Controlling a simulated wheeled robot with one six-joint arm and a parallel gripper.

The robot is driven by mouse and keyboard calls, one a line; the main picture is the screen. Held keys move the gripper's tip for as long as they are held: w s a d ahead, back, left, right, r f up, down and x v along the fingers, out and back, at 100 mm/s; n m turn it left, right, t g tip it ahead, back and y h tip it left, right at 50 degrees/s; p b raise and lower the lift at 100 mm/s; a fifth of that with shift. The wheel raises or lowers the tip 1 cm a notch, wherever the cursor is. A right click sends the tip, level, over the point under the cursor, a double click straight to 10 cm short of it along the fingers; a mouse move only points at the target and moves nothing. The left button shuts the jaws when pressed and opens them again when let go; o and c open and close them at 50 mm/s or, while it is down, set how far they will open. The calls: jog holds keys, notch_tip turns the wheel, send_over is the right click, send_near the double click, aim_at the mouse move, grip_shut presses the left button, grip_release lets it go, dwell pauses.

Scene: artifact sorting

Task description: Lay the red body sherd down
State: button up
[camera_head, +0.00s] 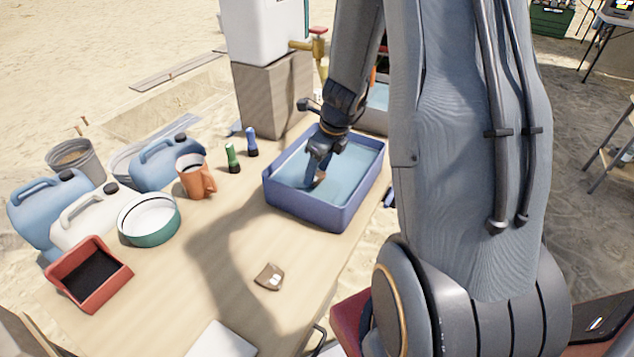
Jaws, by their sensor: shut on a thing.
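My gripper (318,172) reaches down into a blue basin (316,215) that holds light blue water. It is shut on a small reddish-brown piece (319,181), which looks like the red body sherd. The piece is low inside the basin, and the fingers hide much of it. I cannot tell whether it touches the water or the basin floor. Another brown sherd (268,276) with pale marks lies flat on the table, in front of the basin and to its left.
The wooden table (225,285) has bare room in its middle. A red tray (88,275), a green-rimmed bowl (150,219), an orange mug (194,178) and jerrycans (88,215) stand at left. A white water container (262,30) on a block stands behind.

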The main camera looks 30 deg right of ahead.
aim_at(318, 177)
jog(key=shift+f+b, duration=0.7)
jog(key=shift+f, duration=1.2)
jog(key=shift+f, duration=0.1)
jog(key=o, duration=1)
jog(key=shift+o, duration=0.2)
jog(key=p+v, duration=0.3)
jog(key=v, duration=0.9)
jog(key=s+a+r+n+g, duration=0.1)
jog(key=s+a+n, duration=0.5)
jog(key=n, duration=0.9)
jog(key=s+a+r+n+g+h, duration=0.1)
jog(key=s+a+r+n, duration=0.2)
jog(key=s+a+n, duration=0.4)
jog(key=shift+s+a+r+n+h, duration=0.25)
jog(key=shift+s+n, duration=0.45)
jog(key=shift+n, duration=3.4)
